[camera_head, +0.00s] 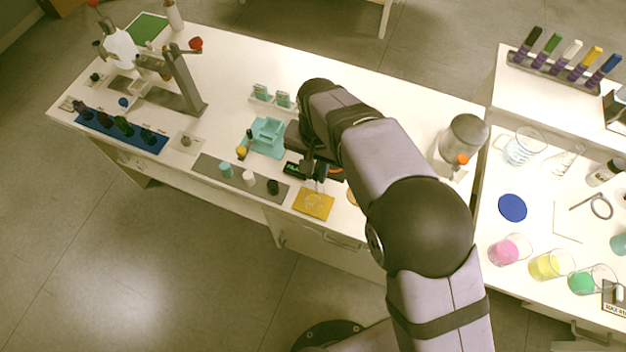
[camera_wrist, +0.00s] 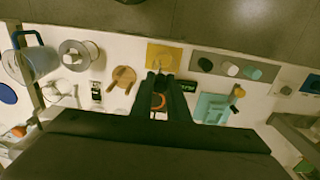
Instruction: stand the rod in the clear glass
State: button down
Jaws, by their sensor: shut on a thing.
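My gripper (camera_head: 316,178) is low over the main bench, just behind a yellow mat (camera_head: 313,203). In the wrist view its fingers (camera_wrist: 162,76) are close together, pointing toward the yellow mat (camera_wrist: 164,56). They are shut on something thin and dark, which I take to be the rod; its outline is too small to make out. An empty clear glass (camera_head: 523,148) stands upright on the right-hand bench, well away from my gripper. The rod is apart from this glass.
A teal holder (camera_head: 267,137) and a grey strip (camera_head: 238,178) with small caps lie left of my gripper. A large jar (camera_head: 463,137) stands right of my arm. Pink (camera_head: 504,251), yellow (camera_head: 547,265) and green (camera_head: 582,282) beakers stand near the right bench's front.

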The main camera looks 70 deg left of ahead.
jog(key=shift+f+b, duration=0.45)
jog(key=shift+f, duration=0.55)
jog(key=c, duration=1.6)
grip_release()
jog(key=shift+c, duration=0.2)
jog(key=shift+r, duration=0.1)
jog(key=shift+r+b, duration=1.3)
jog(key=shift+r, duration=2.3)
